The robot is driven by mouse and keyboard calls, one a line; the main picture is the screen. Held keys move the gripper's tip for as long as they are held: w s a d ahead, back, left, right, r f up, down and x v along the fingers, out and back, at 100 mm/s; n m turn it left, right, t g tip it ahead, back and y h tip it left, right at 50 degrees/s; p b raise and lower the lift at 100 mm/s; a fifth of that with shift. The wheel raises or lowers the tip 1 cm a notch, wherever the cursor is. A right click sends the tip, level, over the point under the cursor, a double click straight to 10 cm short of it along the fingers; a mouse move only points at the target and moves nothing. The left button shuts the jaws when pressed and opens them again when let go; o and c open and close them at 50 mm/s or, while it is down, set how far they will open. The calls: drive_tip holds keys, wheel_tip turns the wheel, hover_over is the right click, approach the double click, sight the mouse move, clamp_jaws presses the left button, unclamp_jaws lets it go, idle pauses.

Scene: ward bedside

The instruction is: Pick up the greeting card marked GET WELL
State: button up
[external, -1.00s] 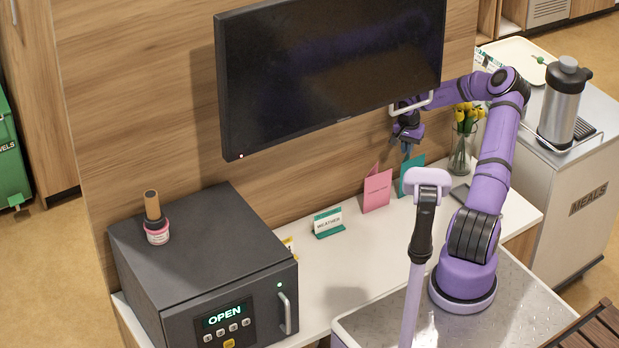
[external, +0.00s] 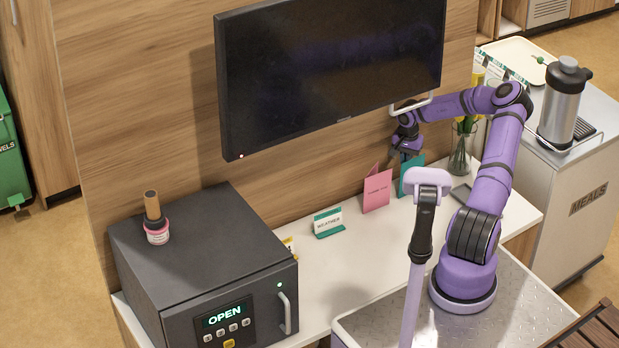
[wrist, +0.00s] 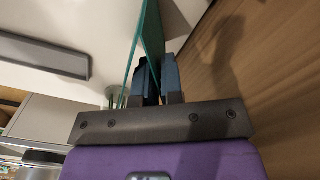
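A teal folded card (external: 416,163) stands on the white counter below the right end of the screen. It also shows in the wrist view (wrist: 151,33), close to my fingers. Its lettering cannot be read. A pink folded card (external: 377,190) stands to its left, with small print that looks like THANK YOU. My gripper (external: 405,156) points down at the top of the teal card. In the wrist view my blue fingers (wrist: 159,78) are a small gap apart, with a teal panel reaching down between them. I see no firm grip on it.
A wall screen (external: 330,75) with a handle hangs close beside my wrist. A flower vase (external: 460,158) and a dark flat object (external: 462,194) are right of the cards. A WEATHER sign (external: 328,223) stands to the left. The counter (external: 350,265) in front is clear.

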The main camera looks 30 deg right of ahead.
drive_tip(key=shift+f, duration=0.5)
clamp_jaws()
drive_tip(key=shift+r, duration=0.2)
